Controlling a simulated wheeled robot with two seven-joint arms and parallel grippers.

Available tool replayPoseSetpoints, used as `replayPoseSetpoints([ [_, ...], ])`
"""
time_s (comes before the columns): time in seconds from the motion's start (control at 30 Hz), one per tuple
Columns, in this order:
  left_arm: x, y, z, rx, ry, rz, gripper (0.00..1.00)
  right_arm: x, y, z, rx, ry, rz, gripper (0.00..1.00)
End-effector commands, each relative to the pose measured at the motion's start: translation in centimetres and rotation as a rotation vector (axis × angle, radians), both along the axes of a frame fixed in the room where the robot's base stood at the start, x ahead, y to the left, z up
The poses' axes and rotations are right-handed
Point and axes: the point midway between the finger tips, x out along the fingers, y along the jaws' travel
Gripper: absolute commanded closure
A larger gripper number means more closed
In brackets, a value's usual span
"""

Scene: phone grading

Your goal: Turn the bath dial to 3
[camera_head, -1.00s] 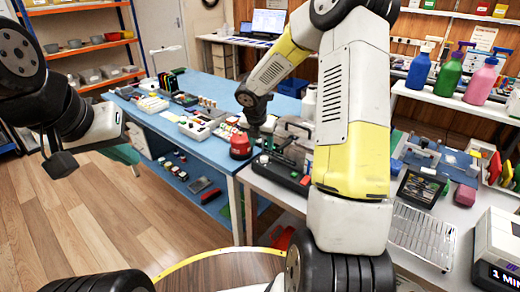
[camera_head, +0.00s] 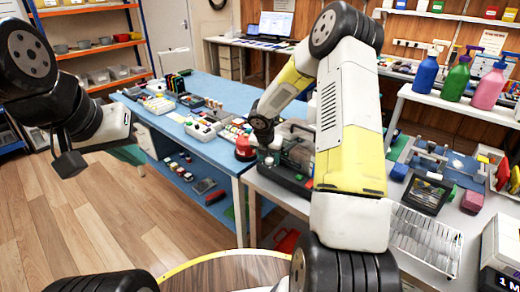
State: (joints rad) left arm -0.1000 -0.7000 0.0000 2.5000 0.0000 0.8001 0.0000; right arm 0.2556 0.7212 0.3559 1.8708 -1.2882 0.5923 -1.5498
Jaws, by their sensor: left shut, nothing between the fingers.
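I cannot make out the bath dial. A dark machine with a clear or grey cover (camera_head: 299,142) stands at the left end of the white bench, partly behind my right arm; I cannot tell if it is the bath. My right gripper (camera_head: 268,153) points down at this machine's left side. Its fingers are small and dark against the machine, so their opening and any contact are unclear. My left gripper (camera_head: 68,164) is shut and empty, over the floor at the left, far from the benches.
A red round object (camera_head: 245,147) sits at the blue table's (camera_head: 228,172) corner, close to my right gripper. A black-framed box (camera_head: 427,192) and a white slotted rack (camera_head: 424,238) lie right of my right arm. Wooden floor (camera_head: 110,215) is open at left.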

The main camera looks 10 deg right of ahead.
Motion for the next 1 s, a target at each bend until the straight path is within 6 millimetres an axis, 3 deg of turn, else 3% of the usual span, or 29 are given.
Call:
replayPoseSetpoints([
  [0.03,0.0,0.0,0.0,0.0,0.0,0.0,1.0,-0.01,0.0,0.02,0.0,0.0,0.0,0.62],
  [0.23,0.0,0.0,0.0,0.0,0.0,0.0,1.0,-0.02,0.01,0.02,0.0,0.0,0.0,1.0],
  [0.67,0.0,0.0,0.0,0.0,0.0,0.0,1.0,0.07,0.16,0.08,-0.001,-0.001,-0.067,1.0],
  [1.0,0.0,0.0,0.0,0.0,0.0,0.0,1.0,0.27,0.46,0.09,0.001,-0.002,-0.325,1.0],
])
